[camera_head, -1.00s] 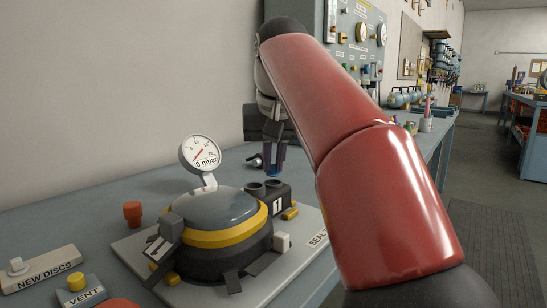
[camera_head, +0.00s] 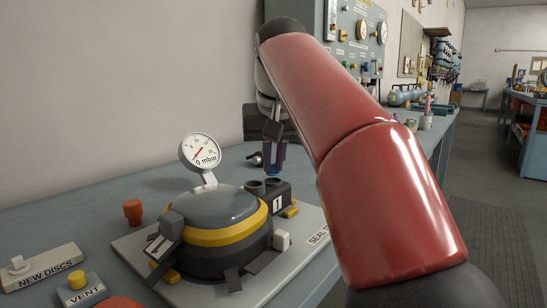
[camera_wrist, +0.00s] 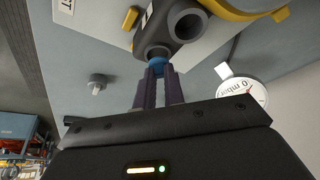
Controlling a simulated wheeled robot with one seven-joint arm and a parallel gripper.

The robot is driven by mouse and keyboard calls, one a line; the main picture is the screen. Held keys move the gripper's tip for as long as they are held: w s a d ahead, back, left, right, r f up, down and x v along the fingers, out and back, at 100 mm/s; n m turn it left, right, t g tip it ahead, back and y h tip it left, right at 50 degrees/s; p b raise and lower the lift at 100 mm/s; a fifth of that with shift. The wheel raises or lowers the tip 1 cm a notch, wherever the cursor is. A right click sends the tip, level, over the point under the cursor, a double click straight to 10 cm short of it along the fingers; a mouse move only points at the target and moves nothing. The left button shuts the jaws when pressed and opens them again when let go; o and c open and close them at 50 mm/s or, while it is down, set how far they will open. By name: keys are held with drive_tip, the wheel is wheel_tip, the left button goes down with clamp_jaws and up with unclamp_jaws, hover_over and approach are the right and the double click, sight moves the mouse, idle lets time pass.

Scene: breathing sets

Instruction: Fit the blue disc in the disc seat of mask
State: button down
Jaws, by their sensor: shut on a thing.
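The mask (camera_head: 215,208) is a grey dome with a yellow band, on a light board. A dark block (camera_head: 277,206) marked 1, with two round openings, sits at its far right side. My gripper (camera_head: 272,170) points down above the block's right opening. In the wrist view my gripper (camera_wrist: 160,75) is shut on the blue disc (camera_wrist: 156,64), which shows as a small blue piece between the fingertips. The disc is close to the opening's dark rim (camera_wrist: 153,51); I cannot tell whether they touch. The fingers partly hide the disc.
A gauge (camera_head: 200,151) reading about 0 mbar stands by the dome. A small grey fitting (camera_wrist: 97,83) lies on the bench behind.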

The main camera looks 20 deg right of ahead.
drive_tip(key=shift+f+b, duration=0.6)
drive_tip(key=shift+f, duration=0.35)
drive_tip(key=c, duration=1.4)
unclamp_jaws()
drive_tip(key=p+v, duration=0.3)
drive_tip(key=v, duration=0.5)
